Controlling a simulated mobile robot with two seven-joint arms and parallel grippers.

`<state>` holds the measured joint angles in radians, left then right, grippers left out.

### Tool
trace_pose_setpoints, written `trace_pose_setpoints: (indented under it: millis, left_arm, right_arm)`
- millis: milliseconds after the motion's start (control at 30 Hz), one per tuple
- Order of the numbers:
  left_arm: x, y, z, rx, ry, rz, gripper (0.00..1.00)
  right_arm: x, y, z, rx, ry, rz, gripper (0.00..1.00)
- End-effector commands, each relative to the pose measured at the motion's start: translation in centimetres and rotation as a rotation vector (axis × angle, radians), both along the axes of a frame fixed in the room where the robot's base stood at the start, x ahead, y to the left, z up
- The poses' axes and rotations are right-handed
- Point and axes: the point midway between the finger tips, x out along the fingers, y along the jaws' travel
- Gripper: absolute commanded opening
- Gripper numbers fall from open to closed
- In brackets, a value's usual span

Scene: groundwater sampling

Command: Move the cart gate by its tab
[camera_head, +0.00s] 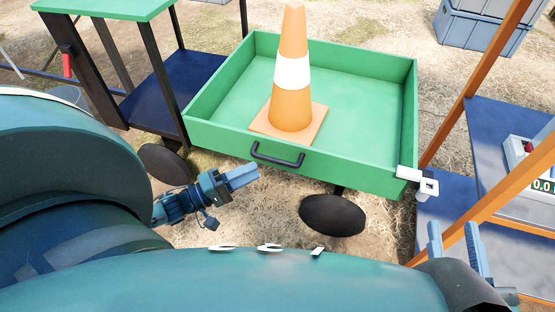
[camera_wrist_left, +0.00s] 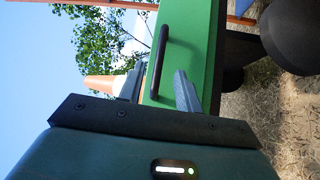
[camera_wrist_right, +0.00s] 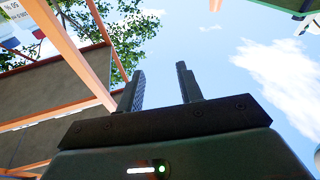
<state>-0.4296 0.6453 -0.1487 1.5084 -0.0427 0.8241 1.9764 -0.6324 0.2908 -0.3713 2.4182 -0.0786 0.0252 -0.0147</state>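The green cart (camera_head: 345,172) has its front panel upright, with a black bar handle (camera_head: 277,157) on it. A white tab (camera_head: 418,181) with a square hole sticks out at the cart's front right corner. My left gripper (camera_head: 243,176) is open and empty, in front of and below the handle and apart from it. In the left wrist view the handle (camera_wrist_left: 158,62) shows beyond the open fingers (camera_wrist_left: 158,92). My right gripper (camera_head: 455,247) is open and empty, below and right of the tab. The right wrist view shows its fingers (camera_wrist_right: 161,90) against sky, without the tab.
An orange and white cone (camera_head: 291,75) stands in the cart tray. A dark wheel (camera_head: 332,215) is under the cart. An orange-framed rack with blue shelves (camera_head: 490,130) and a meter (camera_head: 530,180) stands close on the right. A green-topped table (camera_head: 105,8) is at left.

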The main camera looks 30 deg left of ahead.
Motion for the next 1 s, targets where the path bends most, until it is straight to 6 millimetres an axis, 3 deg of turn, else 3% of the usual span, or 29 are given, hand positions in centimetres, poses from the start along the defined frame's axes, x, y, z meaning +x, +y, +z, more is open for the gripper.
trace_pose_setpoints:
  millis: [200,400,800,1000]
  left_arm:
    - [3.9,-2.4,0.4,-0.002,-0.005,-0.001,0.34]
    - [6.0,-3.7,0.8,-0.001,-0.003,0.000,0.34]
    - [6.7,-4.1,1.0,0.000,0.000,0.000,0.34]
    - [6.6,-4.1,1.0,0.001,-0.001,0.000,0.19]
  right_arm:
    - [0.1,0.2,0.1,0.036,-0.014,0.014,0.36]
    - [0.2,0.3,0.4,0.046,-0.025,0.027,0.36]
    - [0.1,0.4,1.0,0.052,-0.041,0.037,0.36]
    - [0.1,0.4,0.9,0.051,-0.039,0.036,0.36]
